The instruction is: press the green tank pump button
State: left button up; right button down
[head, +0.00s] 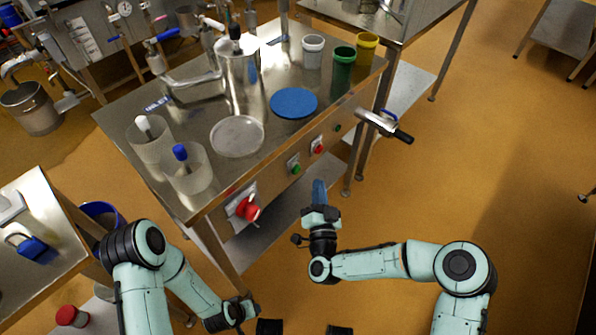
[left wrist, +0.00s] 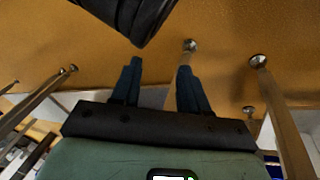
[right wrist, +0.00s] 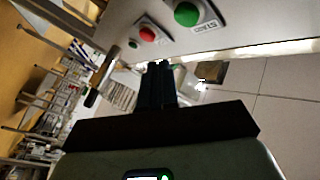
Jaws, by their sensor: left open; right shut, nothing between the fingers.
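The green button (head: 295,168) sits on the front panel of the steel table. In the right wrist view the green button (right wrist: 187,14) is at the top, on a plate with a small label. My right gripper (head: 319,186) is shut and empty, with its blue fingers pointing at the panel from below and to the right of the button. In the right wrist view its fingertips (right wrist: 158,68) are apart from the button. My left gripper (left wrist: 160,72) is open and empty, low over the floor in front of the table.
A red button (head: 317,147) and a smaller green one (head: 338,128) lie right of the green button. A big red knob (head: 248,208) juts out to its left. Open floor (head: 480,160) lies right.

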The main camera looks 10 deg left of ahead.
aim_at(296, 169)
pick_arm(q)
jog(key=shift+s+a+f+g+b, duration=0.2)
jog(key=shift+s+f+g+b, duration=0.3)
jog(key=shift+s+f, duration=0.8)
pick_arm(e)
jog(key=shift+w+a, duration=0.6)
jog(key=shift+a, duration=0.25)
jog(key=shift+w+a, duration=0.55)
jog(key=shift+a, duration=0.25)
pick_arm(q)
jog(key=shift+f, duration=0.15)
pick_arm(e)
jog(key=shift+w+a, duration=0.25)
jog(key=shift+a, duration=0.05)
